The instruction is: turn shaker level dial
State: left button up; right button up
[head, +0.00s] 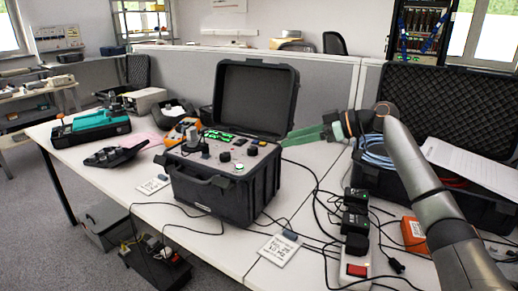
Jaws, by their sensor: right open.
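A black open case (225,195) stands on the white table in the middle, its lid (257,95) raised at the back. Its top panel holds a green lit display (218,135), a small upright shaker post (193,135) and several dark knobs (225,156). I cannot tell which knob is the shaker level dial. My right gripper (286,137), with green fingers, reaches in from the right and is open. Its tips are beside the case's right side, near the lid's lower corner, apart from the knobs as far as I can see. My left gripper is not in view.
A larger open case (445,100) with blue cables and papers stands at the right. Black adapters (356,205), a power strip (355,268) and loose cables lie in front of it. A paper card (279,249) lies before the case. A teal-and-black tool (92,124) is at left.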

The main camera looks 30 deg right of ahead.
aim_at(254, 148)
jog(key=x, duration=1)
jog(key=shift+w+a+f, duration=0.15)
jog(key=shift+w+a, duration=0.1)
grip_shut()
